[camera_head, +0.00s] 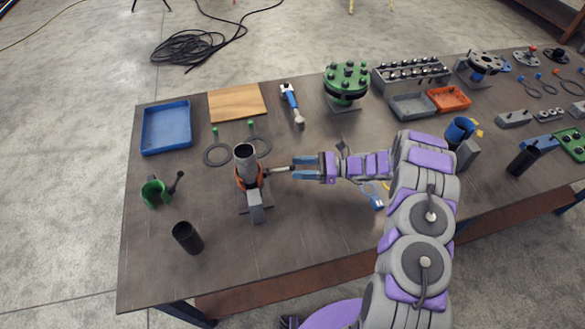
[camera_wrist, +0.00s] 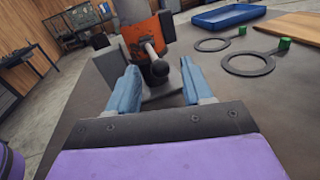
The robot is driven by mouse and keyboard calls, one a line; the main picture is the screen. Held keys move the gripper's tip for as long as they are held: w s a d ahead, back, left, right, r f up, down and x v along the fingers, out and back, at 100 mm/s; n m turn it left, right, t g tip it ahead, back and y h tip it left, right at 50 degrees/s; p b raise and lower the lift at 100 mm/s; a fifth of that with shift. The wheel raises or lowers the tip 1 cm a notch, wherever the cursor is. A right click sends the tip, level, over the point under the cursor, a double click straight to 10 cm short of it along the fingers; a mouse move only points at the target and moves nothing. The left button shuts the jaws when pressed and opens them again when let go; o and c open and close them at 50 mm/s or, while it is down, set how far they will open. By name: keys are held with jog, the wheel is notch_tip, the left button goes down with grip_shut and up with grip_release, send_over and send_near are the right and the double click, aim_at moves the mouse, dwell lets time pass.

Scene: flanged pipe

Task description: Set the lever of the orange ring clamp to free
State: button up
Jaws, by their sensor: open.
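The orange ring clamp (camera_head: 240,178) sits around an upright grey pipe (camera_head: 245,157) on a grey stand, left of the middle of the table. Its lever (camera_head: 277,170) sticks out to the right, toward my gripper. My gripper (camera_head: 294,168) is open, its blue fingers at the lever's end. In the wrist view the orange clamp (camera_wrist: 146,32) is straight ahead. The lever's dark knob (camera_wrist: 159,68) points at the camera, between the two open fingers (camera_wrist: 158,82). I see gaps on both sides of the knob; I cannot tell whether either finger touches it.
A green clamp (camera_head: 154,192) and a black tube (camera_head: 187,237) stand to the left. Flat rings (camera_head: 217,154), a blue tray (camera_head: 166,127), a wooden board (camera_head: 237,102) and a blue-handled tool (camera_head: 292,103) lie behind. The table front is clear.

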aim_at(282, 170)
jog(key=shift+a, duration=1.45)
grip_shut()
